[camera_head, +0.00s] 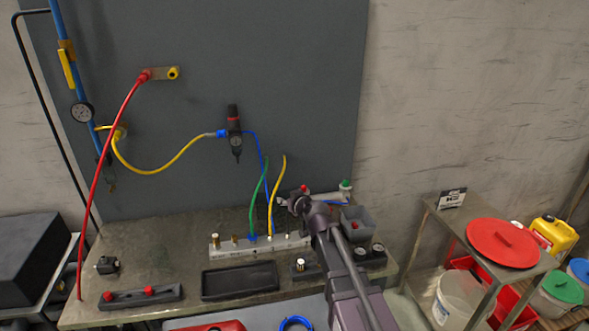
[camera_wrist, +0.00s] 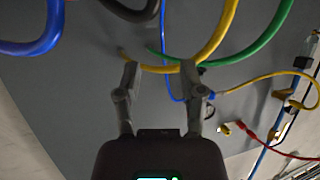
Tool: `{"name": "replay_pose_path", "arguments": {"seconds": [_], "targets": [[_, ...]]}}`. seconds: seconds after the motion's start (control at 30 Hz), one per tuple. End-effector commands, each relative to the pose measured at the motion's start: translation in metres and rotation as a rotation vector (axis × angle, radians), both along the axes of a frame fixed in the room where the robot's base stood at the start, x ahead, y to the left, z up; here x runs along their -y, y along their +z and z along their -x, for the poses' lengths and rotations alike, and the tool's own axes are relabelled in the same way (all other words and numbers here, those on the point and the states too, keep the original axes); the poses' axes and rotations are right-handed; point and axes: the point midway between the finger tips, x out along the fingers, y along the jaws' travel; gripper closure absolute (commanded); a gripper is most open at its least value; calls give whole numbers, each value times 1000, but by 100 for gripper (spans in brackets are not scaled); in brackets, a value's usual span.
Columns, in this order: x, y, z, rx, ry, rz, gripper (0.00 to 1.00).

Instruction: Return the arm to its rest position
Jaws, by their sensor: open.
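My arm (camera_head: 349,270) reaches up from the lower right of the head view over the right part of the workbench. My gripper (camera_head: 288,201) is at its end, in front of the grey back panel, right of the upright yellow hose (camera_head: 284,180). In the wrist view the gripper (camera_wrist: 160,72) has its two fingers spread apart. A yellow hose (camera_wrist: 215,40) curves past the fingertips there; I cannot tell whether it touches them. No object is clearly held. Part of the bench behind my arm is hidden.
Green (camera_head: 254,205) and blue hoses rise from the white manifold (camera_head: 225,250). A black tray (camera_head: 240,281) lies in front. A grey bin (camera_head: 357,221) and a white cylinder with a green fitting (camera_head: 345,186) are close to the arm. A cart with a red lid (camera_head: 502,243) stands right.

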Motion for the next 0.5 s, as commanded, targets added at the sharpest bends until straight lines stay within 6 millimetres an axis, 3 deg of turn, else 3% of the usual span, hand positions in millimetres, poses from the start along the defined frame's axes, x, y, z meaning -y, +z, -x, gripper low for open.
{"name": "replay_pose_path", "arguments": {"seconds": [0.27,0.5], "targets": [[29,-27,31,-159,12,45,49],[86,-70,88,-455,-33,129,49]]}}
